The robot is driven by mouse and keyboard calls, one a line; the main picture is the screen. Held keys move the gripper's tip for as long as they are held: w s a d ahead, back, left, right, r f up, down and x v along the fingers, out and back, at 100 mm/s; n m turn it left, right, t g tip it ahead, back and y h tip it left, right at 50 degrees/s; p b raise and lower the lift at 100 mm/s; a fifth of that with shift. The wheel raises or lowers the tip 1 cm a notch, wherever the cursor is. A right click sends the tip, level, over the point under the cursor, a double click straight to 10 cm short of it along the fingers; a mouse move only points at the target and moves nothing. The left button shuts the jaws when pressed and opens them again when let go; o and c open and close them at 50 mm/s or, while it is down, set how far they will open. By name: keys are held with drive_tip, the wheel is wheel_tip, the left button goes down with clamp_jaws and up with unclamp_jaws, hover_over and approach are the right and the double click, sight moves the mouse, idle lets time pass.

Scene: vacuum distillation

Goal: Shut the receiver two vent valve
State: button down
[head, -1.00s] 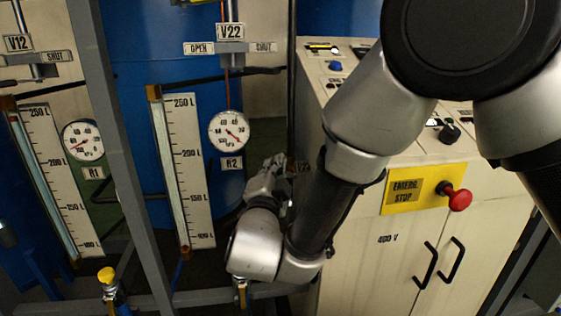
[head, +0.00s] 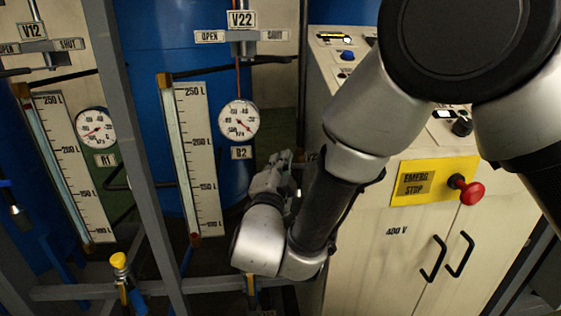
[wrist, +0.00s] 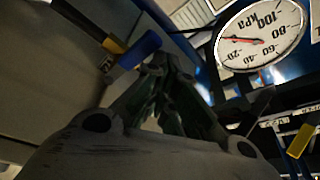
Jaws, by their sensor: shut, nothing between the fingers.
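The R2 gauge (head: 238,120) hangs beside the second level scale (head: 198,160), with valve V22 (head: 243,38) above it, between OPEN and SHUT plates. I cannot make out a label for the receiver two vent valve. My gripper (head: 284,163) is below and right of the R2 gauge, near the cabinet's left side, partly hidden by my arm. In the wrist view my gripper (wrist: 158,75) has its fingers together, empty. A blue lever-like part (wrist: 140,50) shows close to the fingertips; whether they touch is unclear. An upside-down gauge (wrist: 262,35) is at upper right.
The control cabinet (head: 365,250) with its red emergency stop (head: 468,190) stands right of my gripper. A grey frame post (head: 135,160) and a lower rail (head: 80,291) cross the left. A yellow-topped valve (head: 118,260) stands at lower left. Valve V12 (head: 32,32) is at far left.

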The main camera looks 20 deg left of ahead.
drive_tip(key=v, duration=1.2)
